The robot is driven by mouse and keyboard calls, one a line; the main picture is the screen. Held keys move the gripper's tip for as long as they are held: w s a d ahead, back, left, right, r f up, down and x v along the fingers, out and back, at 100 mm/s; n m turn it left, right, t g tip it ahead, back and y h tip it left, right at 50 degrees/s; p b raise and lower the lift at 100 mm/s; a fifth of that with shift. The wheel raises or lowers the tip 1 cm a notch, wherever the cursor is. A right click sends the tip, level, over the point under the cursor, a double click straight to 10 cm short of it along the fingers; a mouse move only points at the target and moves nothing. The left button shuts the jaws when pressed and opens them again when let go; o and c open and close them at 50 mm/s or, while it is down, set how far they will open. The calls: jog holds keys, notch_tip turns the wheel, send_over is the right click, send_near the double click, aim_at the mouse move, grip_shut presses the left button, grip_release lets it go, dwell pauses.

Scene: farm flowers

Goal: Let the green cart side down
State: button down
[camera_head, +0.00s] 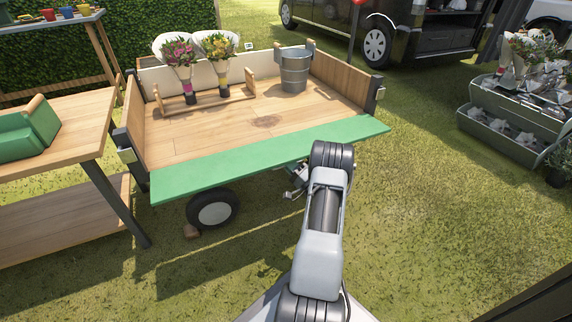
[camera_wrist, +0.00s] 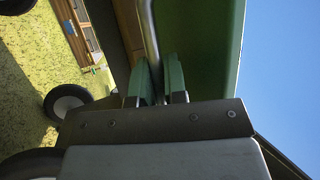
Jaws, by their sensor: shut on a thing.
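The wooden cart (camera_head: 215,135) stands on the grass with its green side (camera_head: 265,158) along the near edge. The green side leans outward from the bed, close to level in the head view; its exact angle is hard to tell. In the wrist view, the green side (camera_wrist: 212,45) fills the upper right. A metal handle (camera_wrist: 152,38) runs down beside it. My gripper (camera_wrist: 160,75) is shut on this handle, with green-padded fingers on either side. In the head view, my gripper is partly hidden behind my arm and beneath the panel's outer edge.
Two wrapped bouquets (camera_head: 215,60) in a wooden holder (camera_head: 207,103) and a metal bucket (camera_head: 295,72) stand on the cart bed. A wooden bench (camera_head: 70,115) is close at left. Flower crates (camera_head: 500,133) stand at right. Grass before the cart is open.

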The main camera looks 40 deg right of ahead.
jog(key=shift+d+r, duration=0.1)
jog(key=c, duration=1.5)
grip_release()
jog(key=shift+o, duration=0.2)
jog(key=shift+s, duration=0.1)
jog(key=p+v, duration=0.3)
jog(key=v, duration=1)
jog(key=shift+s+f, duration=0.3)
jog(key=shift+f, duration=0.05)
